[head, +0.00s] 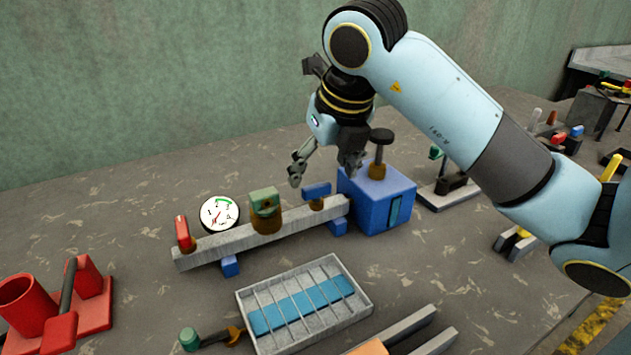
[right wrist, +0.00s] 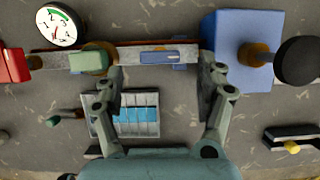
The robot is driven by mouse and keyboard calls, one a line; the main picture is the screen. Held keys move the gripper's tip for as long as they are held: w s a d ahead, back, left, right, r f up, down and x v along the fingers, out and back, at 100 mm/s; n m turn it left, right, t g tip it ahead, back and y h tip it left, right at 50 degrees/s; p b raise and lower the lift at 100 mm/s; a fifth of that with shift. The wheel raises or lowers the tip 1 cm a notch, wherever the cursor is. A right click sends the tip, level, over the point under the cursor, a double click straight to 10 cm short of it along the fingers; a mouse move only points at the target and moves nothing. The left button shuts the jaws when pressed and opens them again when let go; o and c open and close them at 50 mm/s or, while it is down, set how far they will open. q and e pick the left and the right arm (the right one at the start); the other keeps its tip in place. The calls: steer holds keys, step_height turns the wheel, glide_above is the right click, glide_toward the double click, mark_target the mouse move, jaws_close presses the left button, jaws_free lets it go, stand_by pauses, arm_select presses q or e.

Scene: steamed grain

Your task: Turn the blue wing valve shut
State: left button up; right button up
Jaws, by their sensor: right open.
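The blue wing valve (head: 316,190) stands on the grey bar, near its right end. In the right wrist view the blue wing (right wrist: 160,57) lies lengthwise, roughly along the bar. My right gripper (head: 323,172) is open above the valve, one finger to each side of it in the picture. In the right wrist view the open fingers (right wrist: 160,78) are spread wide, with the blue wing between and beyond the tips. I see no contact between fingers and wing. My left gripper is in neither view.
The grey bar (head: 243,241) also carries a red handle (head: 182,231), a round gauge (head: 219,214) and a green-topped valve (head: 264,205). A blue box (head: 390,206) with a black knob (head: 381,136) stands close right of the gripper. A grey tray (head: 358,310) lies in front.

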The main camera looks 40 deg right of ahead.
mark_target(317, 185)
steer(key=x, duration=0.4)
steer(key=c, duration=1.2)
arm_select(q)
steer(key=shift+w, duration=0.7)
arm_select(e)
steer(key=shift+o, duration=0.2)
